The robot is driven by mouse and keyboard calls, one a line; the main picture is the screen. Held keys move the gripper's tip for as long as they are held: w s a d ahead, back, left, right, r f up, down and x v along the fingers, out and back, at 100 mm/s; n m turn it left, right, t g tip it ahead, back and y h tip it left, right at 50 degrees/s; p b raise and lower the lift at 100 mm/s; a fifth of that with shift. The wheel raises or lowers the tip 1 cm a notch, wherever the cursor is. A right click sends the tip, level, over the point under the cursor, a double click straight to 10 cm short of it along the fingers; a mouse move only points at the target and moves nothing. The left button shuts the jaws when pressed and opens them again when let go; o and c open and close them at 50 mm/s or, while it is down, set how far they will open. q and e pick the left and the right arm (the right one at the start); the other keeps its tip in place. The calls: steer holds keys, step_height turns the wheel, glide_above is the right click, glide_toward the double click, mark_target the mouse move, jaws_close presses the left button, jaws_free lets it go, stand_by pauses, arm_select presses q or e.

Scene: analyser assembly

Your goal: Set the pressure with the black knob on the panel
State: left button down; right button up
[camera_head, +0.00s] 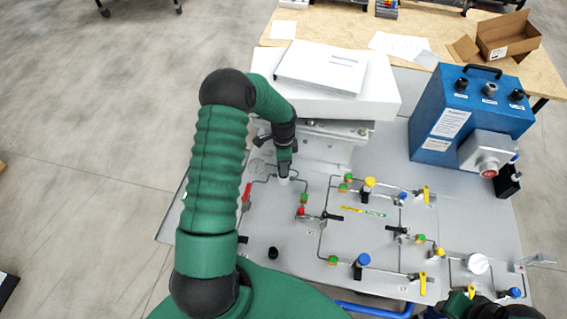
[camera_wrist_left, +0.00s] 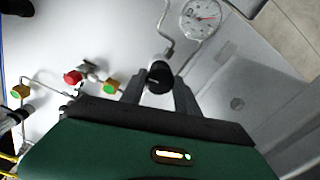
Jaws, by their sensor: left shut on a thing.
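The black knob (camera_wrist_left: 158,77) shows in the left wrist view between the two fingers of my left gripper (camera_wrist_left: 160,88). The fingers are shut on it from both sides, and its round dark top faces the camera. In the head view my left gripper (camera_head: 284,170) reaches down to the upper left of the grey panel (camera_head: 225,225), and the knob is mostly hidden there. A round pressure gauge (camera_wrist_left: 201,19) with a white face and red needle lies close to the knob. The gauge reading is too small to make out.
Pipes with coloured fittings and yellow-handled valves (camera_head: 427,195) cover the panel's right side. A red lever (camera_head: 246,194) and another black knob (camera_head: 273,253) are near the left arm. A white block (camera_head: 385,95) stands behind the gripper, and a blue box (camera_head: 470,120) at right.

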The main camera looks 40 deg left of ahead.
arm_select(q)
steer(key=shift+w+a+r, duration=0.15)
steer(key=shift+w+r, duration=0.05)
steer(key=shift+w, duration=0.05)
steer(key=c, duration=1.1)
jaws_free()
steer(key=shift+o, duration=1)
steer(key=shift+s+f, duration=0.1)
steer(key=shift+f, duration=0.05)
step_height(320, 180, up, 17)
steer(key=b, duration=0.2)
steer(key=shift+f, duration=0.15)
